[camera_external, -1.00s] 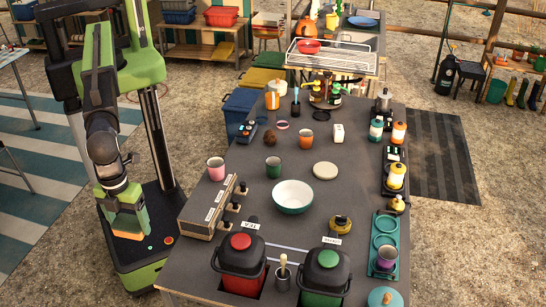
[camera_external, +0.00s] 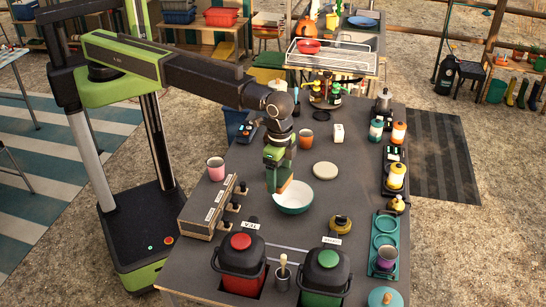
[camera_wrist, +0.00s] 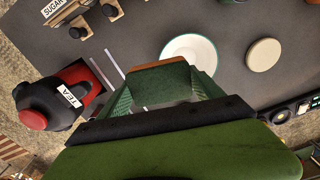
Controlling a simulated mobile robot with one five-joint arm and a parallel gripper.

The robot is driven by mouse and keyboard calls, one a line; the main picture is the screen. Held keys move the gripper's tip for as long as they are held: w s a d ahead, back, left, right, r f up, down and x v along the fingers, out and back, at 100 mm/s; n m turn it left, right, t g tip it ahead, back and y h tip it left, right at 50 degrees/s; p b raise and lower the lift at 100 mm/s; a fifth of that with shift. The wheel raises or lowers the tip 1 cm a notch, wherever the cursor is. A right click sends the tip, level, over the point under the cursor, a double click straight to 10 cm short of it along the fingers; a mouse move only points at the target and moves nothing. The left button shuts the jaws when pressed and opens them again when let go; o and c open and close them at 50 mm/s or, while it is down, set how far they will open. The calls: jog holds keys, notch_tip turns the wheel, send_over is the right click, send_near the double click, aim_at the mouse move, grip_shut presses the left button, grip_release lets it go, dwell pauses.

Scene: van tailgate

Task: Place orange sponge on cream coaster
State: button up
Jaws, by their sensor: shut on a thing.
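My gripper (camera_external: 278,186) is shut on the orange sponge (camera_external: 286,188), holding it above the table at the left edge of the white and green bowl. In the wrist view the sponge (camera_wrist: 160,64) shows as an orange-brown edge between the fingertips. The cream coaster (camera_external: 326,170) is a round, flat disc lying on the dark table, to the right of my gripper and behind the bowl. It also shows in the wrist view (camera_wrist: 264,55), right of the bowl, with nothing on it.
The bowl (camera_external: 296,200) stands close by my gripper. A terracotta cup (camera_external: 306,139) and a white box (camera_external: 338,132) stand behind the coaster. A pink cup (camera_external: 216,169) is at left. Red (camera_external: 243,262) and green-lidded (camera_external: 326,270) canisters stand in front.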

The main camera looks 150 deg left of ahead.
jog(key=s+a+f+n, duration=0.1)
jog(key=s+a, duration=0.3)
jog(key=a, duration=0.3)
jog(key=s+a+n, duration=0.2)
jog(key=s+a, duration=0.2)
jog(key=a, duration=0.4)
jog(key=b, duration=0.8)
send_over(326, 169)
jog(key=f, duration=0.7)
jog(key=shift+d+f, duration=0.2)
jog(key=shift+d, duration=0.15)
jog(key=shift+a, duration=0.35)
notch_tip(326, 169, down, 4)
jog(key=b, duration=0.4)
jog(key=shift+f, duration=0.15)
jog(key=shift+r, duration=0.2)
jog(key=shift+f, duration=0.1)
jog(key=o, duration=1.3)
